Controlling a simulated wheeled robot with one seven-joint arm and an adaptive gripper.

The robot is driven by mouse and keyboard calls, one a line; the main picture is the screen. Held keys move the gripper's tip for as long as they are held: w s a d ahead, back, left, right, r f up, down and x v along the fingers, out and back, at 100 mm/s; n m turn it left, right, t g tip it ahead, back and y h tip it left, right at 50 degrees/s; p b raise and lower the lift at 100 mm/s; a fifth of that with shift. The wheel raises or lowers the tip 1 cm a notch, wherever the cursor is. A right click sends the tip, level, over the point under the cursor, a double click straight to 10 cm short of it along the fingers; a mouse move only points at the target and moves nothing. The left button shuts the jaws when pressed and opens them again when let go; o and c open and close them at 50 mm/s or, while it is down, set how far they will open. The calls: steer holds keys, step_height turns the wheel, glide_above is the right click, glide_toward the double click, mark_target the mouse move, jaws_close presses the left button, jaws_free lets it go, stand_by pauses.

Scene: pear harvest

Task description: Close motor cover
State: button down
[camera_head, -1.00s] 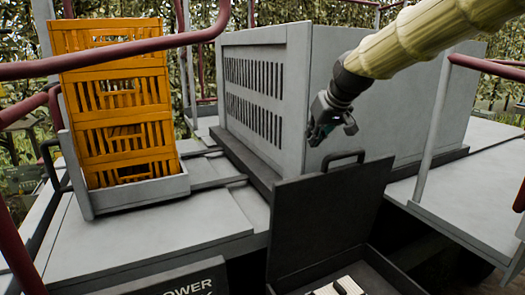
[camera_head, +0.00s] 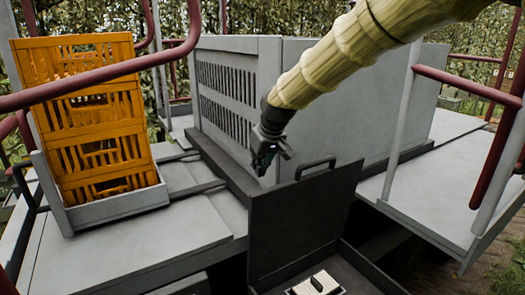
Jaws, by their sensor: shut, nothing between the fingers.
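The motor cover (camera_head: 300,215) is a dark flat lid with a handle (camera_head: 316,167) on its top edge. It stands open, nearly upright, on a dark box (camera_head: 365,270) at the bottom of the view. Inside the box a pale panel with a dark switch (camera_head: 318,284) shows, partly cut off by the frame edge. My gripper (camera_head: 264,164) hangs just left of the handle and a little above it, apart from the cover as far as I can tell. Its fingers are small and dark here; they look shut and empty.
A large grey vented housing (camera_head: 345,95) stands behind the cover. Stacked orange crates (camera_head: 90,115) stand in a grey tray at left. Red rails (camera_head: 480,84) and grey posts (camera_head: 400,120) border the platform (camera_head: 130,240). Open platform lies at left front and at right.

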steer(key=s+d+f+p, duration=0.1)
steer(key=s+f+p, duration=0.1)
steer(key=p, duration=0.1)
steer(key=shift+s+d, duration=0.25)
steer(key=shift+d, duration=0.15)
steer(key=shift+f, duration=0.15)
steer(key=shift+d, duration=0.1)
